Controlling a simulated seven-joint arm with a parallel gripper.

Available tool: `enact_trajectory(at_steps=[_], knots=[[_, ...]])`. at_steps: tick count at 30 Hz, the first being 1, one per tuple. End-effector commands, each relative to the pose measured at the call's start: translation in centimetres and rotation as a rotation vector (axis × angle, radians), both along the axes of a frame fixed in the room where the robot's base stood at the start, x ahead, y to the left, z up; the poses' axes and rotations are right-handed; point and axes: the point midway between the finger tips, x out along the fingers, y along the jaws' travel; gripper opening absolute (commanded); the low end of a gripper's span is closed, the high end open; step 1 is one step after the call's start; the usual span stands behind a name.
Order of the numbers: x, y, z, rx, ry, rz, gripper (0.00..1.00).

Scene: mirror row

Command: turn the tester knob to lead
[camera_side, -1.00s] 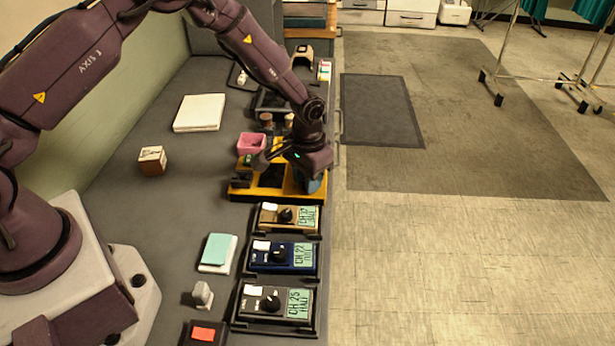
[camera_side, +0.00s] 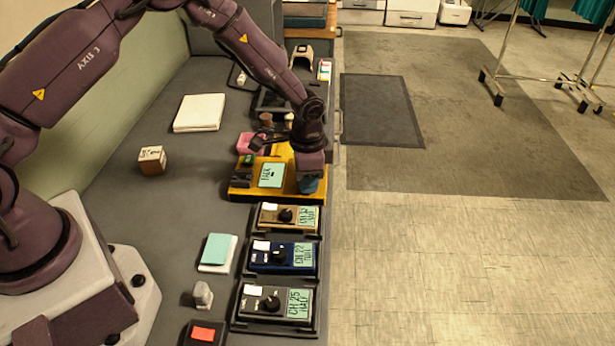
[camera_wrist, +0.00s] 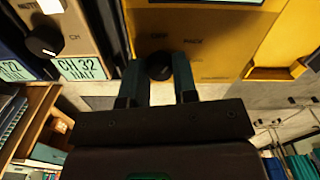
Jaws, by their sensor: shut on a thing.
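The yellow tester (camera_side: 240,187) lies on the bench beyond the row of smaller units. Its pale green panel (camera_side: 271,175) shows dark lettering that is too small to read surely. In the wrist view the tester's yellow face (camera_wrist: 215,50) carries faint words, one looking like PACK. Its round black knob (camera_wrist: 159,66) sits between the two fingers of my gripper (camera_wrist: 158,80), which is shut on it. Where the knob points is not clear. In the side view my gripper (camera_side: 309,184) is at the tester's right end and hides the knob.
Brown (camera_side: 270,215), blue (camera_side: 264,257) and black (camera_side: 251,302) knob units sit in a row nearer the camera. A pink box (camera_side: 246,142) stands close behind the tester. A wooden block (camera_side: 152,160) and white pad (camera_side: 199,113) lie left, with clear bench between.

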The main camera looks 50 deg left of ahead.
Motion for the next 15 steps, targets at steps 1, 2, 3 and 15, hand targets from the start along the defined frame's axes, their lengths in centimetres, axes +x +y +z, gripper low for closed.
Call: enact_trajectory(at_steps=[1, 2, 3, 15], knots=[[-0.07, 0.02, 0.03, 0.0, 0.004, -0.045, 0.03], [-0.07, 0.04, 0.03, 0.0, 0.004, -0.073, 0.03], [-0.07, 0.05, 0.03, 0.0, 0.004, -0.111, 0.03], [-0.08, 0.08, 0.04, 0.0, 0.004, -0.49, 0.03]])
